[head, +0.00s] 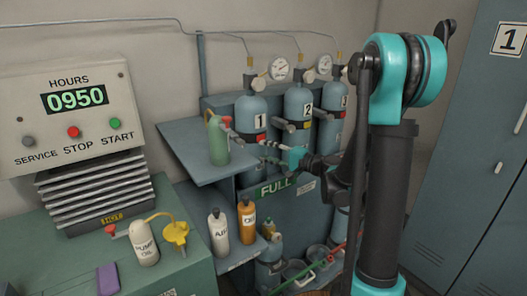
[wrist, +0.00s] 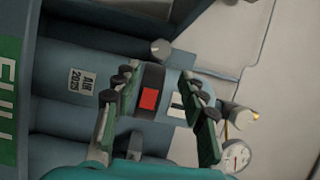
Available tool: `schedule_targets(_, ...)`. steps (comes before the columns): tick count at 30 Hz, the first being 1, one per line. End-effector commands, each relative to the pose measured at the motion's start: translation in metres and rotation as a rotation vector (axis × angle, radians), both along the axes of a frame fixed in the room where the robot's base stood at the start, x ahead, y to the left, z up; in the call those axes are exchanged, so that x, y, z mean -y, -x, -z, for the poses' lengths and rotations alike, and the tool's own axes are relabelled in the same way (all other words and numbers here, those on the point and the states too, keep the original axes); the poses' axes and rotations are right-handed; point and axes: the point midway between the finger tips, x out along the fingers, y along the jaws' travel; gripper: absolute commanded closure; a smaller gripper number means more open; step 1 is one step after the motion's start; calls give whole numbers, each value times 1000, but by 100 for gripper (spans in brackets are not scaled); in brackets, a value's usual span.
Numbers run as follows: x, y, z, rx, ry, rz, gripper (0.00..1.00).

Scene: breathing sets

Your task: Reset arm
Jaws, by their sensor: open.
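My gripper (head: 264,152) is in the middle of the head view, in front of the racked cylinders and right of the fold-out shelf. Its fingers are spread and nothing is between them. In the wrist view my gripper (wrist: 160,85) is open, facing a blue-grey cylinder (wrist: 65,85) with a red square label. That cylinder lies behind the fingers, and I cannot tell the gap to it. In the head view it appears to be cylinder 1 (head: 250,105), with cylinder 2 (head: 298,100) beside it and cylinder 3 (head: 341,98) partly hidden by my arm.
A green bottle (head: 217,150) stands on the fold-out shelf (head: 185,150), left of my gripper. White (head: 217,232) and orange (head: 247,225) bottles stand below. A control box (head: 75,105) reads 0950. A pump bottle (head: 144,245) stands on the bench. A locker (head: 470,150) is at right.

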Motion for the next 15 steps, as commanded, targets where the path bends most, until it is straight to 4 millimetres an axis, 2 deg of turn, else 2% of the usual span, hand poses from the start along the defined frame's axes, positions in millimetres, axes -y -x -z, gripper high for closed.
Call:
schedule_targets(11,0,1,0,0,4,-1,58)
schedule_targets(15,-1,15,9,-4,82,-10,58)
